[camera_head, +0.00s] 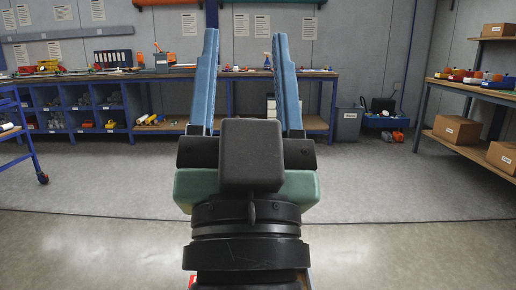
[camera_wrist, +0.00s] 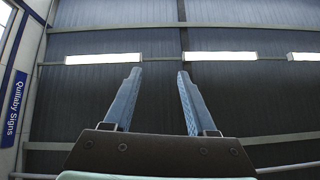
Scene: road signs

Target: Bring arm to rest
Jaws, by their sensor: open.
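My gripper (camera_head: 243,48) is in the middle of the head view, pointing up and away from me. Its two blue fingers stand apart with nothing between them. In the wrist view my gripper (camera_wrist: 158,76) also shows open and empty, against a dark ribbed wall or ceiling with bright light strips. The wrist body hides part of the floor and the middle of the far bench.
A long workbench (camera_head: 155,75) with blue shelves below runs along the back wall. A wooden bench (camera_head: 469,93) with cardboard boxes (camera_head: 456,129) stands at the right. A blue wheeled cart (camera_head: 35,160) is at the left. The grey floor (camera_head: 100,190) between is clear.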

